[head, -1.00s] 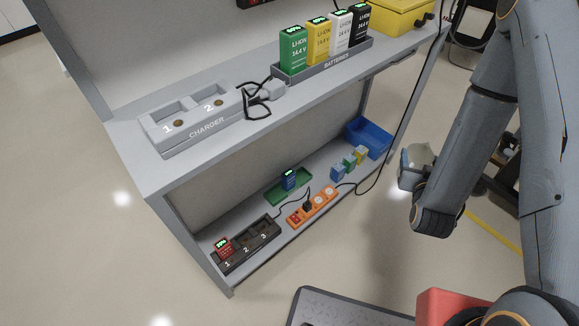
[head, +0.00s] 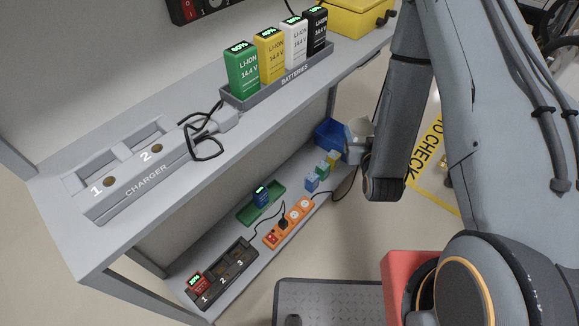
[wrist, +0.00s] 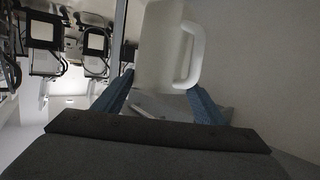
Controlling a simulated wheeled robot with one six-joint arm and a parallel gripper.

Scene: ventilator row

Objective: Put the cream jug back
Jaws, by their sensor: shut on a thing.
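The cream jug (wrist: 163,48) is between the two blue fingers of my gripper (wrist: 160,93) in the wrist view, with its handle on the right. The gripper is shut on it.
The bench top carries a grey charger (head: 140,170), a cable and a battery rack (head: 284,85) with several batteries. A yellow box (head: 352,18) stands beyond. The lower shelf holds a black charger (head: 228,272), green tray (head: 257,213), orange power strip (head: 289,223) and blue bin (head: 328,133).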

